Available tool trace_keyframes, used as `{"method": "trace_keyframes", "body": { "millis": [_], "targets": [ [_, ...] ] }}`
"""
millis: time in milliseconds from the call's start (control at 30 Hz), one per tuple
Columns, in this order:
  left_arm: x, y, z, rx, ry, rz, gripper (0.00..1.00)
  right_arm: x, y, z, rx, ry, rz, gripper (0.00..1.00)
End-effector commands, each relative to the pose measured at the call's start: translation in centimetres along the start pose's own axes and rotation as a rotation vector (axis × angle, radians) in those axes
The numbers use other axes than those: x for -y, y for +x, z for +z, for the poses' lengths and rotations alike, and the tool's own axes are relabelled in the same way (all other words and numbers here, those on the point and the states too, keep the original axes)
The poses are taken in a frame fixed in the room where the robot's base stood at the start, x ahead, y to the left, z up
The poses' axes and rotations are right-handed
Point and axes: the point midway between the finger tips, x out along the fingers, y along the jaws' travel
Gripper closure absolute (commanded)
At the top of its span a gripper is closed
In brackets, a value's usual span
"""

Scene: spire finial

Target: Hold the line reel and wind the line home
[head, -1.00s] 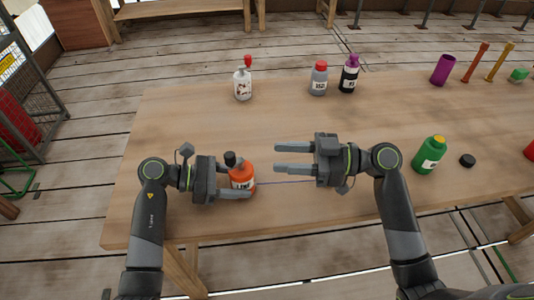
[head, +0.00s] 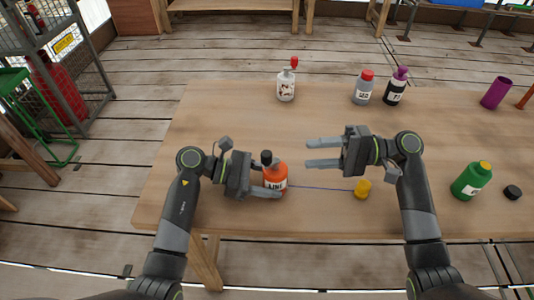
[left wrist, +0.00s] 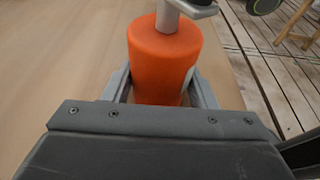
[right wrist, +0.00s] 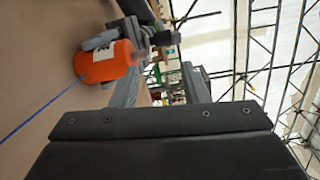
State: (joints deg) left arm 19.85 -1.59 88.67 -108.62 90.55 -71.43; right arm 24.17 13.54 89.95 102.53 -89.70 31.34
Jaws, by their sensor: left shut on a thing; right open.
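The orange line reel (head: 277,179), with a label and a dark crank on top, stands upright near the table's front left. My left gripper (head: 269,180) is shut on it; the orange body fills the jaws in the left wrist view (left wrist: 165,65). A thin blue line (head: 320,188) runs from the reel to a small yellow piece (head: 362,188) on the table at right. My right gripper (head: 322,153) is open and empty, above and right of the reel, fingers pointing left. The right wrist view shows the reel (right wrist: 105,62) and line (right wrist: 40,108).
A white bottle with a red top (head: 286,86), a grey bottle (head: 363,88) and a dark purple-topped bottle (head: 395,88) stand at the back. A green bottle (head: 471,181), a black cap (head: 513,192) and a purple cylinder (head: 496,93) are at right. The table's middle (head: 250,125) is clear.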

Motion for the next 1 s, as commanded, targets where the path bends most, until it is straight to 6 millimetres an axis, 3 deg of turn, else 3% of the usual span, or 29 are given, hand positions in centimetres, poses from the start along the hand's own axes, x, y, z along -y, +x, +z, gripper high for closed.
{"method": "trace_keyframes", "body": {
  "millis": [600,800,1000],
  "targets": [
    [0.0,0.0,0.0,0.000,0.000,0.000,0.61,0.8,-0.2,-1.7,0.166,1.059,0.103,0.59],
    [0.0,0.0,0.0,0.000,0.000,0.000,0.61,1.0,-0.4,-2.0,0.195,1.304,0.152,0.59],
    [0.0,0.0,0.0,0.000,0.000,0.000,0.61,1.1,-0.3,-2.0,0.205,1.411,0.176,0.59]
  ]
}}
